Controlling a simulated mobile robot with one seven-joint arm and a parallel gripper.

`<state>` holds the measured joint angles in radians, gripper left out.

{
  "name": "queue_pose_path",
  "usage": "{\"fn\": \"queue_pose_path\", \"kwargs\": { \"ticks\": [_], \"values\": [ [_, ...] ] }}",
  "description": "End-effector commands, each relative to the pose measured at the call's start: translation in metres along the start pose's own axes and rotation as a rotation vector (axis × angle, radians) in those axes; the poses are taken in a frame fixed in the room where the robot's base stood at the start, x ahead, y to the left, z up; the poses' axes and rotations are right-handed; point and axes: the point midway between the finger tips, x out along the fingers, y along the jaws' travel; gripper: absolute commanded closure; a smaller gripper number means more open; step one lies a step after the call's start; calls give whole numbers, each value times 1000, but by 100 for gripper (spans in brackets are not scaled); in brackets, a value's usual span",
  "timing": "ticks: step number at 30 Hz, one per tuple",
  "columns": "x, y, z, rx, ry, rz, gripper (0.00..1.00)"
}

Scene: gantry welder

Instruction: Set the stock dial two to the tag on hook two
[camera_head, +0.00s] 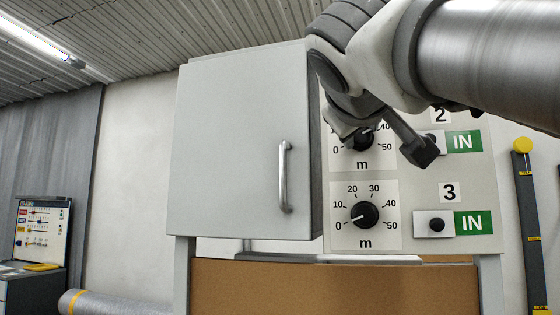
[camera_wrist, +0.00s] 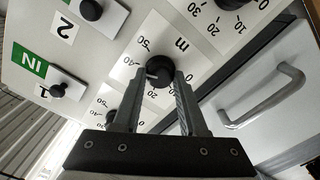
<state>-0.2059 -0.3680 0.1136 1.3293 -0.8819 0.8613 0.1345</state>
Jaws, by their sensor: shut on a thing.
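Stock dial two is a black knob (camera_wrist: 158,70) on a white plate marked 0 to 50 m. In the wrist view, turned upside down, my gripper (camera_wrist: 158,82) is shut on it, one finger on each side. The knob's pale pointer mark shows, but I cannot read its value surely. In the head view my wrist partly hides the dial (camera_head: 362,138). Hook two is a black knob-ended peg (camera_wrist: 90,10) beside the "2" label. A green IN sign (camera_head: 463,141) stands beside it in the head view. I cannot read any value on its tag.
Dial three (camera_head: 365,214) is below, its pointer near the low end. Hook three (camera_head: 437,225) is to its right. A grey cabinet door (camera_head: 240,150) with a bar handle (camera_head: 285,177) protrudes left of the dials. Dial one (camera_wrist: 110,117) shows partly beside a finger.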

Motion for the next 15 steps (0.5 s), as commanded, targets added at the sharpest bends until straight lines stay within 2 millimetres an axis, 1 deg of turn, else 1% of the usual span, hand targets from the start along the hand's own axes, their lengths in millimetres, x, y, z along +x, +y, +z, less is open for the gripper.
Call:
{"fn": "queue_pose_path", "kwargs": {
  "ticks": [11,12,14,15],
  "values": [
    [0,0,-1,-4,2,1,100],
    [0,0,-1,-3,2,1,53],
    [0,0,-1,-3,2,1,42],
    [0,0,-1,-3,2,0,35]
  ]
}}
